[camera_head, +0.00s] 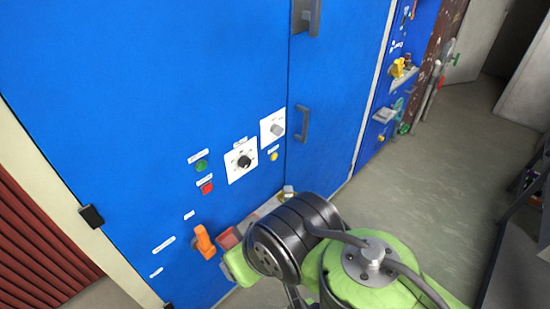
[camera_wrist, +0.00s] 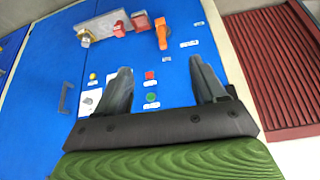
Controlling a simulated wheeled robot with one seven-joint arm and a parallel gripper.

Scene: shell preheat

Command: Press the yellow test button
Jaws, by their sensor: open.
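The yellow button (camera_head: 274,156) is a small round knob on the blue cabinet panel, below a white plate with a grey knob. It also shows in the wrist view (camera_wrist: 92,76), left of my gripper's left finger and apart from it. My gripper (camera_wrist: 159,68) is open, its two dark fingers spread, with nothing held between them. A red button (camera_wrist: 150,75) and a green button (camera_wrist: 152,98) show between the fingers. In the head view my arm covers the lower middle, and the gripper's fingers cannot be made out.
A black dial (camera_head: 244,162) sits left of the yellow button. An orange handle (camera_head: 204,242) and a metal ledge (camera_wrist: 104,26) with red parts and a brass-and-steel piece stand out from the panel. A door handle (camera_head: 302,123) is to the right. Open floor (camera_head: 430,200) lies right.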

